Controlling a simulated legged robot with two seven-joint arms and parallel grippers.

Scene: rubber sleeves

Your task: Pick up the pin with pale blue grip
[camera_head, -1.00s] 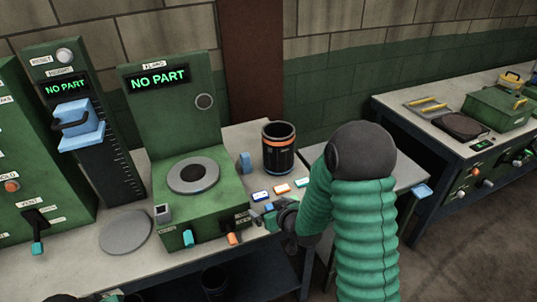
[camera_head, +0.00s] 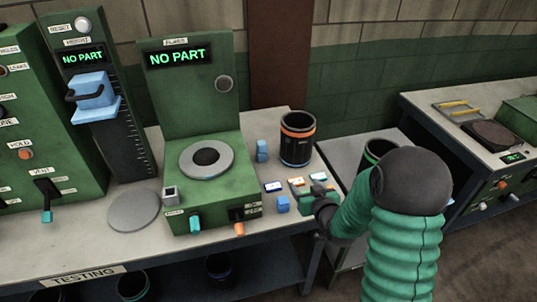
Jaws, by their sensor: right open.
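A small pale blue piece (camera_head: 282,204) stands on the bench just left of my right gripper (camera_head: 316,196). A second pale blue piece (camera_head: 262,150) stands beside the black cup. Only their blue parts show clearly, so I cannot tell which is the pin's grip. My right gripper is open, low over the bench's right end by the small labels. Its fingers are small and partly merge with the labels. It looks apart from both blue pieces. My left gripper is not in view.
A black cup with an orange band (camera_head: 297,140) stands behind the coloured labels (camera_head: 273,186). A green test stand (camera_head: 205,190) is to the left. Another black cup (camera_head: 379,150) stands on the right-hand surface, partly behind my arm. A grey disc (camera_head: 134,210) lies on the bench.

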